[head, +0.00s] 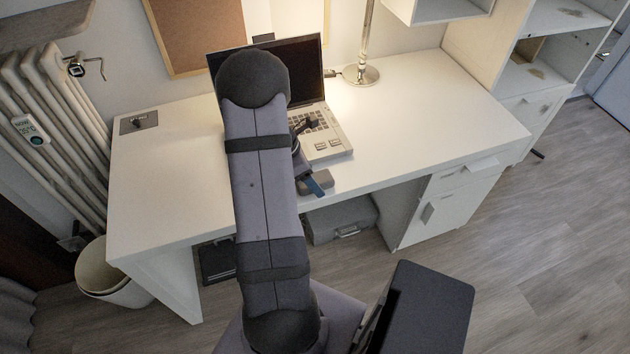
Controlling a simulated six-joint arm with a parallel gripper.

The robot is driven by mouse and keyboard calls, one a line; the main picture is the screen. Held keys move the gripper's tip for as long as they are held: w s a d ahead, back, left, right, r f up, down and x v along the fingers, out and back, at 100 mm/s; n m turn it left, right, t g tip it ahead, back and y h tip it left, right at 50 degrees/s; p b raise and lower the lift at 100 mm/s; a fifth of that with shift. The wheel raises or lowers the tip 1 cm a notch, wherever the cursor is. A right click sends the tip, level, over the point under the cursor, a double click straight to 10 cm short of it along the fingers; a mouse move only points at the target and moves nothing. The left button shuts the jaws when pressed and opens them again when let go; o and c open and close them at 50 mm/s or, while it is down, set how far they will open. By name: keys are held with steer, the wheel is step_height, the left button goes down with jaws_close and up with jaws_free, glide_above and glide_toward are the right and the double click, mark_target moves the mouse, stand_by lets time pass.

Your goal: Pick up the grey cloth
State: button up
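A small grey object (323,177) lies at the front edge of the white desk (410,123), just in front of the laptop. It may be the grey cloth, but it is small and partly covered, so I cannot tell its shape. My gripper (312,182) is beside or over it; a dark part with a blue piece shows there. My own arm hides most of the gripper, so I cannot tell whether its fingers are open or shut, or whether they touch the grey object.
An open laptop (330,140) stands behind the grey object. A lamp base (361,76) stands at the back. The desk is bare on the right and at the left front. A grey case (342,220) is under the desk, and a bin (103,275) stands at left.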

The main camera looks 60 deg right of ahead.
steer(key=shift+s+d+f, duration=0.15)
steer(key=shift+s+f, duration=0.05)
steer(key=shift+f, duration=0.45)
steer(key=shift+c, duration=0.3)
steer(key=c, duration=1.2)
steer(key=shift+r, duration=0.1)
step_height(320, 180, up, 10)
steer(key=shift+f, duration=0.1)
